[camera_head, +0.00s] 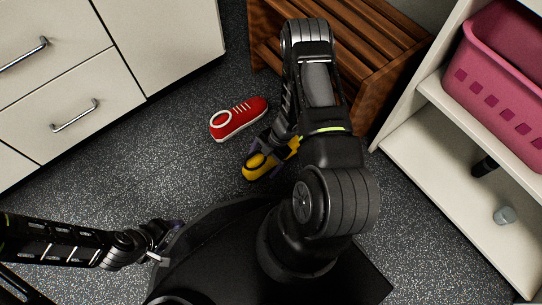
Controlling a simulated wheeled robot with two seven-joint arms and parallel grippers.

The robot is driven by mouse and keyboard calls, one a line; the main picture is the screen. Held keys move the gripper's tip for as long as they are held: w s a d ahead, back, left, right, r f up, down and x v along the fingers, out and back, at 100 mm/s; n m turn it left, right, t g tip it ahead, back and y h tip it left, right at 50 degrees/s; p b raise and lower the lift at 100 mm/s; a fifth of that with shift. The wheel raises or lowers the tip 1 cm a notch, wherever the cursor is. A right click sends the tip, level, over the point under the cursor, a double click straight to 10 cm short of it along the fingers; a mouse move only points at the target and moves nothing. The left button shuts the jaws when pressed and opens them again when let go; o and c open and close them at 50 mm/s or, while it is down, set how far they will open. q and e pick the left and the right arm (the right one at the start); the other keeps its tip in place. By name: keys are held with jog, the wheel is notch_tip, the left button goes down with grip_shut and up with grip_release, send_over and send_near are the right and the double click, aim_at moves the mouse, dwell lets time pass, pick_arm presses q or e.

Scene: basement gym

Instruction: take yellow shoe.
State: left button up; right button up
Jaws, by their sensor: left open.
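The yellow shoe (255,167) is low in the middle of the camera_head view, and my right arm hides part of it. My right gripper (270,152) is at the shoe, with its fingers beside it. I cannot tell whether they grip it or whether the shoe touches the floor. My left gripper (167,241) is open and empty at the lower left, beside my base and well apart from the shoe.
A red shoe (239,119) lies on the speckled floor (150,160) just beyond the yellow one. A wooden slatted bench (375,50) stands behind my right arm. White drawers (75,80) are at the upper left. A white shelf (425,165) with a pink basket (500,80) is at the right.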

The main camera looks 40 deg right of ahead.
jog(key=c, duration=1.7)
jog(key=shift+c, duration=0.2)
jog(key=shift+r, duration=0.15)
notch_tip(320, 180, up, 10)
jog(key=p, duration=0.5)
